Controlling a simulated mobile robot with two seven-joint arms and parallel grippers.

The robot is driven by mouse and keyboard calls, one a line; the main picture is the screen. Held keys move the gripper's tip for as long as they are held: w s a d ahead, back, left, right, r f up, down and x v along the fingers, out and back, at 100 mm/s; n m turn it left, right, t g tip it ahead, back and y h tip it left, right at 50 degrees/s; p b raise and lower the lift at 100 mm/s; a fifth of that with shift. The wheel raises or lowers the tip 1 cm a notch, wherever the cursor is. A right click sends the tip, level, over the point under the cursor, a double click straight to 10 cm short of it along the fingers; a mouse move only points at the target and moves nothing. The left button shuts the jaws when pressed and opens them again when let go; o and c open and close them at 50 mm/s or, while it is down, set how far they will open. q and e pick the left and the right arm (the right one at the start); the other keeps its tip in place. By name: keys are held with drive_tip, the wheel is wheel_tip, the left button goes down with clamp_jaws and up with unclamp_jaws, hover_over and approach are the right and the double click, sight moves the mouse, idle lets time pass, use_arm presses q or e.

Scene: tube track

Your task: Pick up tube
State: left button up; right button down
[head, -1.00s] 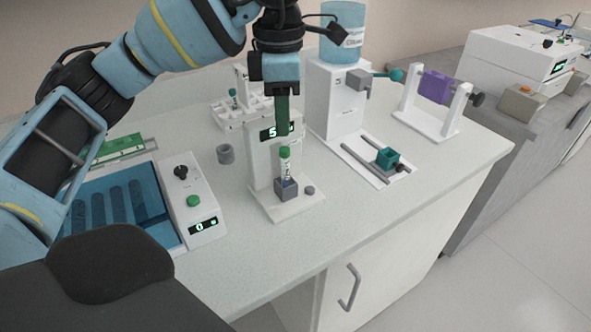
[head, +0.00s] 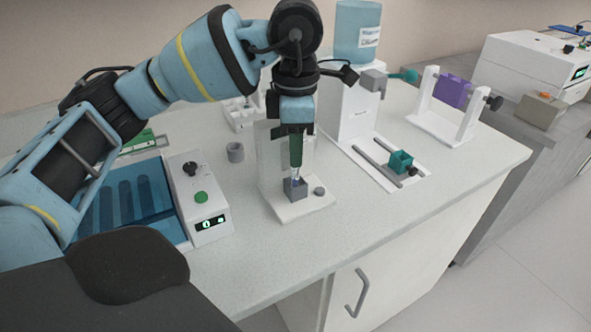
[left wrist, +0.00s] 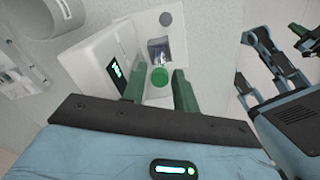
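The tube stands upright in a small grey block holder (head: 295,191) on a white device with a flat base. In the head view only a short piece of the tube (head: 297,179) shows below my fingers. In the left wrist view its green cap (left wrist: 159,77) shows from above. My left gripper (head: 296,165) points straight down with its green fingers around the top of the tube. In the left wrist view the left gripper (left wrist: 159,88) is open, one finger on each side of the cap, with narrow gaps.
A blue-lidded machine with a control panel (head: 203,199) is at the left. A white dispenser with a blue bottle (head: 358,32) and a teal block (head: 401,161) on rails are at the right. The counter's front is clear.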

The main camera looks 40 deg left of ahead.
use_arm(q)
drive_tip(key=shift+f, duration=0.75)
drive_tip(key=shift+c, duration=0.2)
drive_tip(key=c, duration=0.5)
